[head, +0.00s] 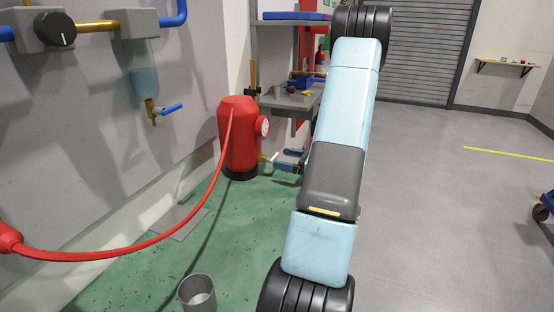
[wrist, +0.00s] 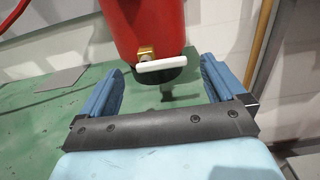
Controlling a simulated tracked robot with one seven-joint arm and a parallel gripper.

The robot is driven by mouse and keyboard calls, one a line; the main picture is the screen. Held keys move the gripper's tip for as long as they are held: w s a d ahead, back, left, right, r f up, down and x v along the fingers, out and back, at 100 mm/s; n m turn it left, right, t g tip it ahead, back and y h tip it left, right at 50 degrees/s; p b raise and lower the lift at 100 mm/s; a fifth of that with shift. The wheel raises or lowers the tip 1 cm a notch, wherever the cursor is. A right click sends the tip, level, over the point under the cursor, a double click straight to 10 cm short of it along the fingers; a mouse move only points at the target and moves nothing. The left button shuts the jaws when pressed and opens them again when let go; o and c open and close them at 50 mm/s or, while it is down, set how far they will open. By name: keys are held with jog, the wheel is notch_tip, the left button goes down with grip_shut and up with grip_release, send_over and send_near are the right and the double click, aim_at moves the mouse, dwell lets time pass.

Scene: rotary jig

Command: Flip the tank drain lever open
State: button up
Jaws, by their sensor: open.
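The red tank (head: 240,140) stands upright on a dark base on the green floor, with a round gauge on its side. Its drain valve shows in the wrist view as a brass fitting (wrist: 146,53) low on the tank. The white drain lever (wrist: 161,64) lies across the fitting, nearly horizontal in that view. In the head view the lever (head: 275,157) is small beside my gripper (head: 288,159). My gripper (wrist: 163,76) is open, its blue fingers on either side of the lever. I see no finger touching the lever.
A red hose (head: 205,195) runs from the tank to the left. A grey bucket (head: 197,293) stands on the green floor. A wall pipe with a black knob (head: 55,30) and a blue-handled valve (head: 170,109) is at left. A workbench (head: 292,100) stands behind the tank.

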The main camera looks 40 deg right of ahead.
aim_at(274, 157)
jog(key=shift+x, duration=1.45)
jog(key=shift+c, duration=0.5)
